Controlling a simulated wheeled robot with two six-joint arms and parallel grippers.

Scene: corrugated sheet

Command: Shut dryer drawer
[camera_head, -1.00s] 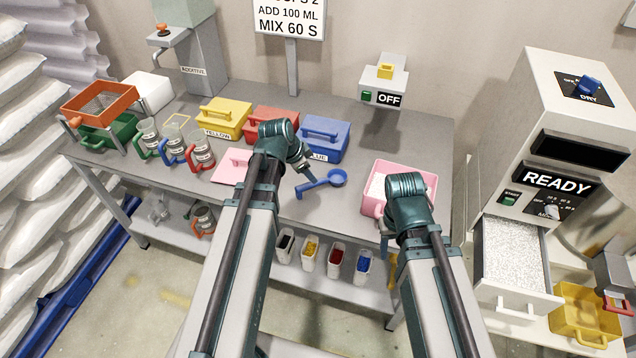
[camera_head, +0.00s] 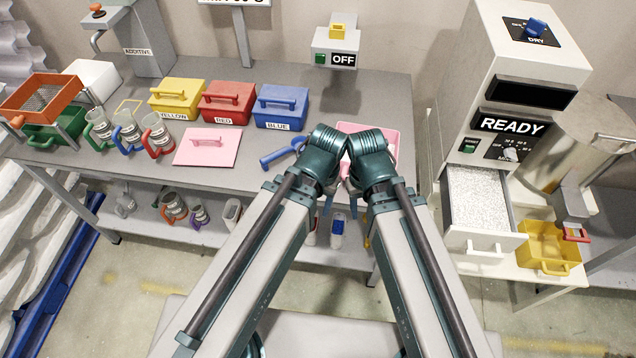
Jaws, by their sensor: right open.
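The dryer (camera_head: 515,85) stands at the right, a white cabinet with a READY display. Its drawer (camera_head: 488,243) is pulled out at the front and holds white granules (camera_head: 480,195). The drawer's handle faces me. My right gripper (camera_head: 353,206) is mostly hidden by my own arm links, in front of the pink bin and left of the drawer, well apart from it. It is open, with nothing seen in it. My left gripper (camera_head: 327,206) is close beside it, largely covered by my arm, and its jaws cannot be made out.
A yellow bin (camera_head: 548,248) stands right of the drawer. The pink bin (camera_head: 352,128) and blue scoop (camera_head: 281,156) lie partly behind my arms on the bench (camera_head: 385,88). Yellow, red and blue lidded boxes stand farther left. Clear floor shows before the drawer.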

